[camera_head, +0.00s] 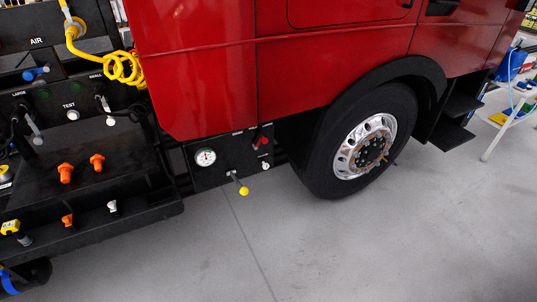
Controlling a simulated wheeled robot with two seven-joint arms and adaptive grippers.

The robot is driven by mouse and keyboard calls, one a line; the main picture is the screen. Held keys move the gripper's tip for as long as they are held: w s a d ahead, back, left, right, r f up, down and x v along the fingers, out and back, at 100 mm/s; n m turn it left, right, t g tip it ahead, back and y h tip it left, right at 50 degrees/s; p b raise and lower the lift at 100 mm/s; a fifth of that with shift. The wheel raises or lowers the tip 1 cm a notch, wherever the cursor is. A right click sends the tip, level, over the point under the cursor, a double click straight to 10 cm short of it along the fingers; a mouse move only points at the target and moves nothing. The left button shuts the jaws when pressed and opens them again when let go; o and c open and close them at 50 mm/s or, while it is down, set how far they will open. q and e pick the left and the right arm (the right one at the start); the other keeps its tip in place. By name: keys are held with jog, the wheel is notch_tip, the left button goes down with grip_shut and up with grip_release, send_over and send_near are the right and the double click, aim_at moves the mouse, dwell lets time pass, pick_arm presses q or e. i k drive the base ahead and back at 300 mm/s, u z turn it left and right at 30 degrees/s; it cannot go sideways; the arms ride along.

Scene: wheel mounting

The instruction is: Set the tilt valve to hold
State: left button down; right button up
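A black control panel (222,172) hangs under the red truck cab. It carries a round white gauge (205,157), a lever with a yellow knob (243,190), a red knob (264,140) and a small white knob (265,165). The yellow-knobbed lever points down and to the right. The small labels along the panel's top are too small to read, so I cannot tell for sure which control is the tilt valve or what position it is set to. Neither of my grippers is in view.
The truck's front wheel (362,145) stands right of the panel. At left, a black unit (90,160) has levers, orange knobs (66,172), a TEST button (72,115) and a coiled yellow hose (122,68). A white stand (505,115) is at far right. The grey floor in front is clear.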

aim_at(264, 140)
jog(key=u, duration=0.65)
jog(key=i, duration=0.95)
jog(key=z, duration=0.15)
